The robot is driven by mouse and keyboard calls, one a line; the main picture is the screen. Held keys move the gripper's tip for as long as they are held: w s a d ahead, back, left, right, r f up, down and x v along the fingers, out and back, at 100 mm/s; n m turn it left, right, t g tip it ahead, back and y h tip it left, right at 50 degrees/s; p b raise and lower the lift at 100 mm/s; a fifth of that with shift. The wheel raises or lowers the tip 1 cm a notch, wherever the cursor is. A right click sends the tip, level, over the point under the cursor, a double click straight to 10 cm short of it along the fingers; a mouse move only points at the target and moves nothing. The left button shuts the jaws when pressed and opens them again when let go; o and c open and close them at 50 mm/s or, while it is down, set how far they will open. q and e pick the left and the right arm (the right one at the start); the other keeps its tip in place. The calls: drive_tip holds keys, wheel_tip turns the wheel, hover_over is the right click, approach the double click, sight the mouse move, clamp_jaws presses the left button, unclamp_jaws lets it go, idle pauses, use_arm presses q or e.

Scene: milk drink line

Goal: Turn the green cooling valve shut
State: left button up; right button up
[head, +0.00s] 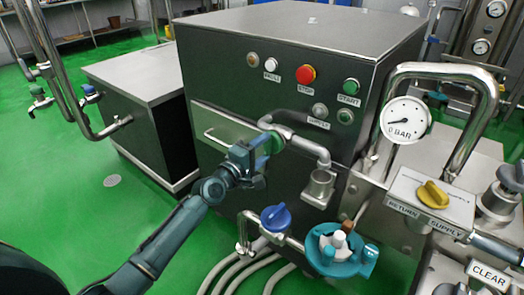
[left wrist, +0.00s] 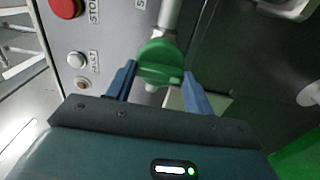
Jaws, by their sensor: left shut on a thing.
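The green cooling valve (left wrist: 160,62) sits on a metal pipe in front of the dark machine cabinet. In the head view its green handle (head: 272,143) shows at the tip of my left arm. My left gripper (head: 258,155) is shut on the green handle. In the left wrist view the blue fingers of the gripper (left wrist: 158,80) stand on both sides of the handle. Part of the valve is hidden behind the gripper in the head view. My right gripper is in neither view.
A red stop button (head: 306,74) and green start button (head: 351,86) are on the cabinet (head: 230,85). Below are a blue valve knob (head: 276,217) and a teal pump (head: 330,262). A gauge (head: 406,120) and a yellow knob (head: 433,194) are at the right. Green floor (head: 60,180) is open at left.

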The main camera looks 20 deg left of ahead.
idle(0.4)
use_arm(q)
drive_tip(key=o, duration=1)
drive_tip(key=shift+c, duration=0.2)
drive_tip(key=shift+s, duration=0.15)
drive_tip(key=shift+s+a, duration=0.15)
drive_tip(key=shift+s, duration=0.15)
drive_tip(key=v, duration=1.2)
drive_tip(key=shift+s+p, duration=0.15)
drive_tip(key=shift+p, duration=0.3)
